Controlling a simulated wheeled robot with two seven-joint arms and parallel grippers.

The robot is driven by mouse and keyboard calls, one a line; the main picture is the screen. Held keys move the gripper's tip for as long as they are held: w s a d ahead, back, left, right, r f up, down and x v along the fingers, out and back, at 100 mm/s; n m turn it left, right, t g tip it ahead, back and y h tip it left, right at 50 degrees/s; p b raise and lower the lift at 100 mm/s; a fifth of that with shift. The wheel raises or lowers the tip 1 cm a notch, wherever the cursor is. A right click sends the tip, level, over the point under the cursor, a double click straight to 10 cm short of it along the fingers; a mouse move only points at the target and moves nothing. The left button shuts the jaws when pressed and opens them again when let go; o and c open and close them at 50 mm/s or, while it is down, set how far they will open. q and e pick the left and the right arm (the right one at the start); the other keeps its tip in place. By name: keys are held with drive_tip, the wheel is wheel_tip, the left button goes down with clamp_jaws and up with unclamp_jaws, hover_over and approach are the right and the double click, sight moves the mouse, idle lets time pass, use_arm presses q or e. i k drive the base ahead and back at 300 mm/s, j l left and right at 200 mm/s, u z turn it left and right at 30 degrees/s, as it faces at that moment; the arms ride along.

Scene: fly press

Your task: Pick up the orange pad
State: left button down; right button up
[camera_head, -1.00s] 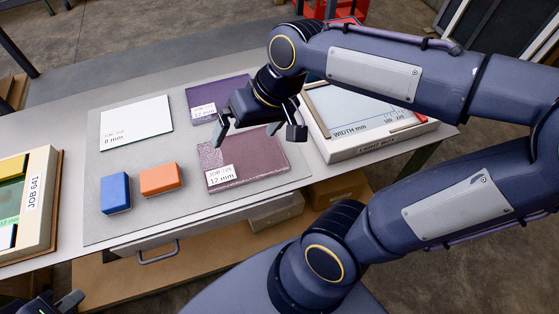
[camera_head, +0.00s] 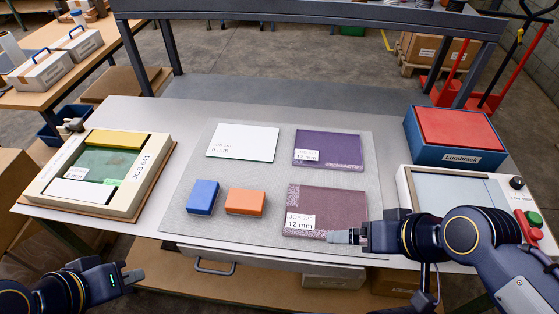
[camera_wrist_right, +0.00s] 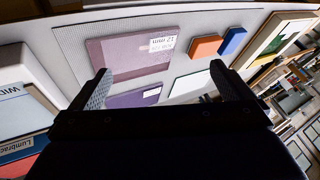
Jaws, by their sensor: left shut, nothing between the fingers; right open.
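The orange pad (camera_head: 245,201) is a small block lying on the grey mat (camera_head: 270,164) just right of a blue block (camera_head: 203,196), in the head view. It also shows in the right wrist view (camera_wrist_right: 205,46), beyond the fingers. My right gripper (camera_head: 343,237) is at the front edge of the maroon slab (camera_head: 333,204), to the right of the orange pad and apart from it. In the right wrist view its fingers (camera_wrist_right: 165,88) are spread and empty. My left gripper (camera_head: 134,276) is low at the front left, off the table's front edge, shut and empty.
A white plate (camera_head: 243,142) and a purple slab (camera_head: 328,148) lie behind. The JOB 641 frame (camera_head: 150,180) stands at left. The light box (camera_head: 402,187) and a blue-and-red Lumbrack box (camera_head: 455,139) stand at right. A drawer handle (camera_head: 214,268) juts out in front.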

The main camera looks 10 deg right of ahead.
sight(240, 201)
drive_tip(key=j+z, duration=0.2)
drive_tip(key=z, duration=0.25)
drive_tip(key=j+z, duration=0.25)
drive_tip(key=z, duration=0.15)
drive_tip(key=j+z, duration=0.15)
drive_tip(key=j, duration=0.45)
drive_tip(key=k+j+z, duration=0.15)
drive_tip(key=j, duration=0.45)
drive_tip(key=k+j+z, duration=0.1)
drive_tip(key=j, duration=0.55)
